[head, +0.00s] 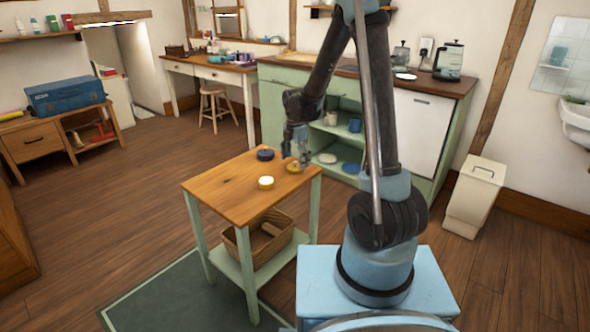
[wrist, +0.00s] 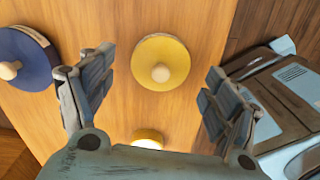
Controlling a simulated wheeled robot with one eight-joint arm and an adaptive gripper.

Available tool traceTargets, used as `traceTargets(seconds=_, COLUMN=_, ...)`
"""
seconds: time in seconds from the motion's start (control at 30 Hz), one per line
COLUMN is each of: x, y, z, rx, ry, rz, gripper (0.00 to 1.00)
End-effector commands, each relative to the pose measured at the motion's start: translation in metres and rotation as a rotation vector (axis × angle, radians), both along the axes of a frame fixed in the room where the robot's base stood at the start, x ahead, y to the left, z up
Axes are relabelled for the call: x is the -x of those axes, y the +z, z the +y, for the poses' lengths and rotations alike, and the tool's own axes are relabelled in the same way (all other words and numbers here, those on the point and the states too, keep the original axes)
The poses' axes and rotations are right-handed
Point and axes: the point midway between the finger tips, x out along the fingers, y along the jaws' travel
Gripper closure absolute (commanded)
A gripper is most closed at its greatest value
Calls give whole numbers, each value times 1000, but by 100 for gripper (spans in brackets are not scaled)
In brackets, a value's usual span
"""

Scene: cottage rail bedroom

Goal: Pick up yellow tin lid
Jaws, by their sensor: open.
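The yellow tin lid (wrist: 174,53) is a flat yellow disc with a pale round knob, lying on the wooden table top. In the wrist view it sits between and beyond my open fingertips (wrist: 151,85), with nothing between the fingers touching it. In the head view the yellow lid (head: 294,167) lies near the table's right edge, just beside my gripper (head: 300,158), which hangs above and partly behind it. My gripper is open and empty.
A dark blue lid (wrist: 28,58) with a knob lies left of the yellow one. A lit yellow-white round thing (head: 265,182) stands nearer me on the small table (head: 225,188). A wicker basket (head: 262,240) is on its lower shelf. A green cabinet (head: 270,110) stands behind.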

Motion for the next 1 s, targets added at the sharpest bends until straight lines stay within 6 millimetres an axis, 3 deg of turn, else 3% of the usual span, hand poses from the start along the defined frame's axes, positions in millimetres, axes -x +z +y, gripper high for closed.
traceTargets(seconds=0.2, x=-1, y=-22, z=0, rx=0, ry=0, rz=0, gripper=19)
traceTargets(seconds=0.53, x=0, y=-26, z=-1, rx=0, ry=0, rz=0, gripper=19)
traceTargets(seconds=0.7, x=0, y=-26, z=-1, rx=0, ry=0, rz=0, gripper=57)
traceTargets(seconds=1.0, x=0, y=-26, z=0, rx=0, ry=0, rz=0, gripper=58)
